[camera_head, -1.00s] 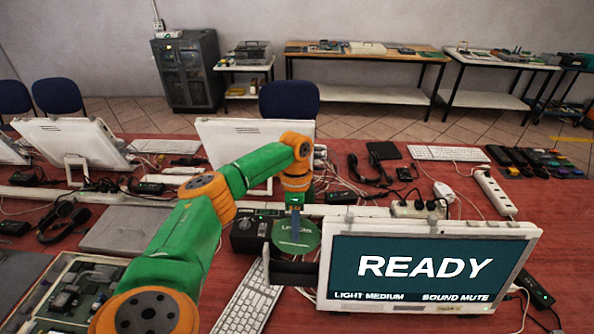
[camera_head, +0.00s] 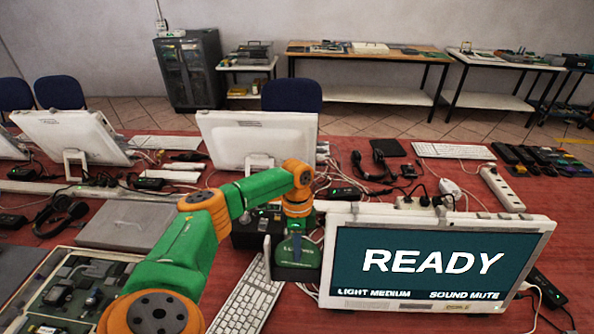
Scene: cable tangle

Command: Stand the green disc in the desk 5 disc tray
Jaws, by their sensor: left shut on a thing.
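The green disc (camera_head: 296,252) is upright just left of the large monitor, its face toward me. My left gripper (camera_head: 295,232) comes down from above and is shut on the disc's upper part. The disc's lower part is down at a dark tray (camera_head: 297,273) with a pale upright plate at its left. The tray's front hides the bottom of the disc, and I cannot tell whether the disc touches the tray's floor. My right gripper is not in view.
The large monitor (camera_head: 430,262) reading READY stands close to the right of the disc. A white keyboard (camera_head: 247,300) lies in front. A black box (camera_head: 250,228) is just behind and left of the tray. Cables and adapters crowd the red desk.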

